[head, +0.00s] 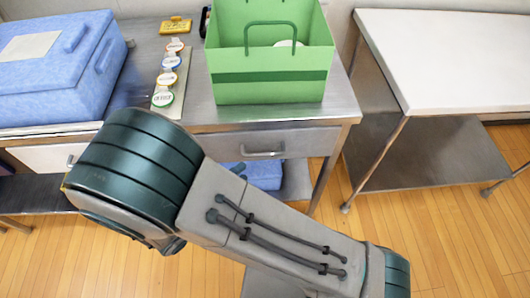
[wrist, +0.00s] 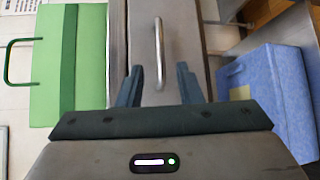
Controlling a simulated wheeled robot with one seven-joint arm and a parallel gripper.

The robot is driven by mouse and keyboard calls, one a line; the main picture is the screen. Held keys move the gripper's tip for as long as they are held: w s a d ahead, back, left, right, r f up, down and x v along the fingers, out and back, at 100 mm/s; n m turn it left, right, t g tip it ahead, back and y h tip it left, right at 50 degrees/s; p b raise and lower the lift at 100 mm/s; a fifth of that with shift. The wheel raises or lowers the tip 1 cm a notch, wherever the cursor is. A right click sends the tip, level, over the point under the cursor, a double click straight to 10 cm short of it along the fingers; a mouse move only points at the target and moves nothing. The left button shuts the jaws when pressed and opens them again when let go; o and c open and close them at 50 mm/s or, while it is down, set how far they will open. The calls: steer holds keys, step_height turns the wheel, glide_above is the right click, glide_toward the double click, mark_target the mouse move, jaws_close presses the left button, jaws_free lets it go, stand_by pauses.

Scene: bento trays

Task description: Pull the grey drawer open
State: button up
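The grey drawer (head: 306,142) is under the metal tabletop and looks shut, its front about flush with the table edge. Its bar handle (head: 263,154) shows in the head view beyond my arm. In the wrist view the drawer front (wrist: 186,45) runs up the picture, with the handle (wrist: 158,45) in the middle. My gripper (wrist: 160,85) is open and empty in the wrist view. The handle's near end lies between its two fingers in the picture; I cannot tell whether they touch it. In the head view my arm hides the gripper.
A green bag (head: 268,90) stands on the metal table (head: 205,113) above the drawer. A blue cooler box (head: 60,85) and a row of round labelled items are to its left. A folded blue thing (head: 262,176) lies on the lower shelf. A white-topped table (head: 450,55) stands at right.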

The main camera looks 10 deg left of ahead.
mark_target(265, 154)
steer(key=x, duration=1)
steer(key=shift+w+d, duration=0.2)
jaws_close()
